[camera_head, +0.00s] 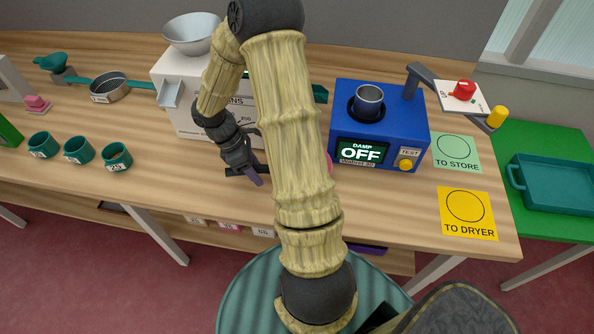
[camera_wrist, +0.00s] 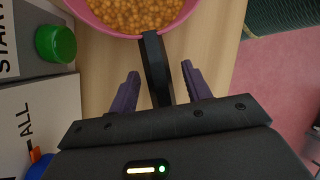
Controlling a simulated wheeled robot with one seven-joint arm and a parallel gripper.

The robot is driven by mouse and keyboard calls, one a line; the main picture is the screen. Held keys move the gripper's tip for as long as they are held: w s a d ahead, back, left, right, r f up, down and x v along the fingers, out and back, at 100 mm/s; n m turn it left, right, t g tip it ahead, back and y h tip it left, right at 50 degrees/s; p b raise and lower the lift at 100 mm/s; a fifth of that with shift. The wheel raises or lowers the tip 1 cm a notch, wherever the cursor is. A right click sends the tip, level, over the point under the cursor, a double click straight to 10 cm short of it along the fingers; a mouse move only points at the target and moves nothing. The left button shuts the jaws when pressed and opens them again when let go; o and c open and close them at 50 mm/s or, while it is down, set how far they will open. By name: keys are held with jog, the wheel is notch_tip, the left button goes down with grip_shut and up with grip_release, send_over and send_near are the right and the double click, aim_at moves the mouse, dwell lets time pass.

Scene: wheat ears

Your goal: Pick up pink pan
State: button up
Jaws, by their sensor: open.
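The pink pan (camera_wrist: 186,9) is at the top of the wrist view, full of round orange-brown grains, with a black handle (camera_wrist: 155,65) pointing toward me. In the head view only a sliver of its pink edge (camera_head: 329,163) shows behind my arm. My gripper (camera_wrist: 160,72) is open, with one purple finger on each side of the handle. I see a gap between the handle and each finger. In the head view my gripper (camera_head: 252,174) is low over the table near its front; my arm hides most of the pan.
A white machine (camera_head: 181,106) with a metal bowl stands behind my gripper; its green button (camera_wrist: 56,43) is close on the left in the wrist view. A blue damp tester (camera_head: 387,112) stands to the right. Several teal cups (camera_head: 117,156) stand left.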

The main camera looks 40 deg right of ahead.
dwell(0.5)
grip_shut()
